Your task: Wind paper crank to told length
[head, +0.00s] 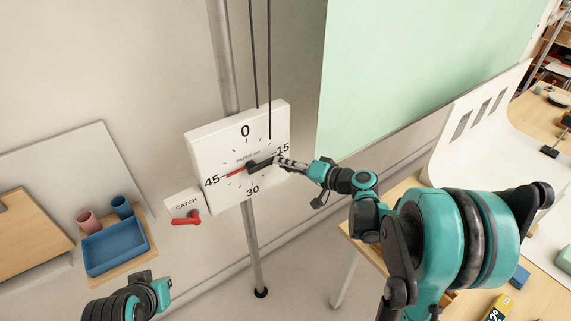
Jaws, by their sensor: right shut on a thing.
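A white dial box (205,150) on a grey pole carries the numbers 0, 15, 30 and 45. Its red pointer (234,173) points left, close to the 45 mark. A black crank arm (262,164) runs from the hub to the right, towards the 15 side. My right gripper (283,162) is shut on the crank handle, which its fingers mostly hide. A smaller box marked CATCH (184,204) with a red lever (188,219) sits at the dial's lower left. My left gripper (160,291) is low at the left, away from the dial; its fingers are unclear.
Two dark cords (254,60) run up from the dial box beside the pole (256,240). A mint-green sheet (420,75) hangs behind on the right. A blue tray (115,249) and two cups stand at left. A wooden table (400,190) lies at right.

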